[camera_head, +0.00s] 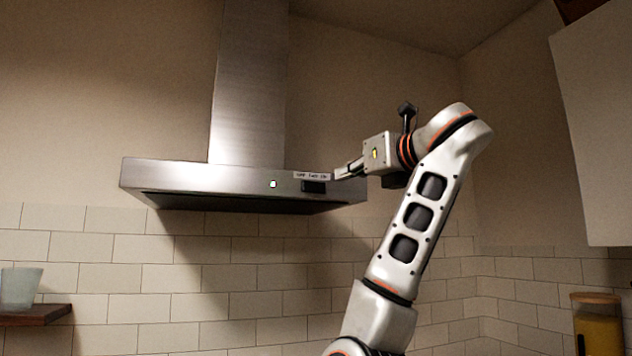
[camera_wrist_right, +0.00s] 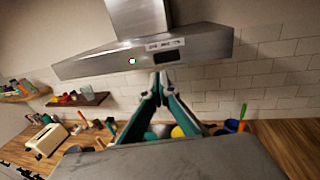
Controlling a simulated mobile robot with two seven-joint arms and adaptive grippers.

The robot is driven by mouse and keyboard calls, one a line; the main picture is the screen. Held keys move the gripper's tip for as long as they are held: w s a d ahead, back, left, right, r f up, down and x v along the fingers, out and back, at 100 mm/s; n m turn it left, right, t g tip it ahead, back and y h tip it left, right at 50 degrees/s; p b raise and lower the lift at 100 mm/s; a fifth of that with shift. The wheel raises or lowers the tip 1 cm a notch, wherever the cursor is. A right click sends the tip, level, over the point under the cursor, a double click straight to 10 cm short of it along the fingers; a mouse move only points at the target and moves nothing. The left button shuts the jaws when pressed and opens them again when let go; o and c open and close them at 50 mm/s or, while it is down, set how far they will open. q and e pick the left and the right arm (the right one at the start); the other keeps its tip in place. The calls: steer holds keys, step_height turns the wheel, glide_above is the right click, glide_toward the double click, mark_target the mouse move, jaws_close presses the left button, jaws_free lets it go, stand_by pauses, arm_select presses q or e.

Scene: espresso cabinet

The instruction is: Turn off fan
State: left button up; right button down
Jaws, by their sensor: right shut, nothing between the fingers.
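The steel range hood (camera_head: 235,178) hangs on the tiled wall in the head view and at the top of the right wrist view (camera_wrist_right: 90,66). On its front edge are a small lit indicator (camera_head: 273,184), a pale label (camera_head: 312,175) with small print and a dark switch (camera_head: 313,187) below the label. The switch also shows in the right wrist view (camera_wrist_right: 166,57); its position is too small to tell. My right gripper (camera_head: 340,176) is shut and empty, close to the right of the switch. Whether it touches the hood I cannot tell. My left gripper is out of view.
A wooden shelf (camera_head: 36,315) with a pale cup (camera_head: 20,288) is at the lower left. A white cabinet (camera_head: 597,130) hangs at the right, above a yellow jar (camera_head: 597,325). The wrist view shows a toaster (camera_wrist_right: 46,140) on the counter. The space before the hood's left half is clear.

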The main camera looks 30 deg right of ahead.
steer(key=p, duration=0.4)
glide_toward(309, 184)
steer(key=w, duration=0.5)
steer(key=shift+w, duration=0.6)
steer(key=shift+w+d, duration=0.1)
steer(key=shift+w, duration=0.25)
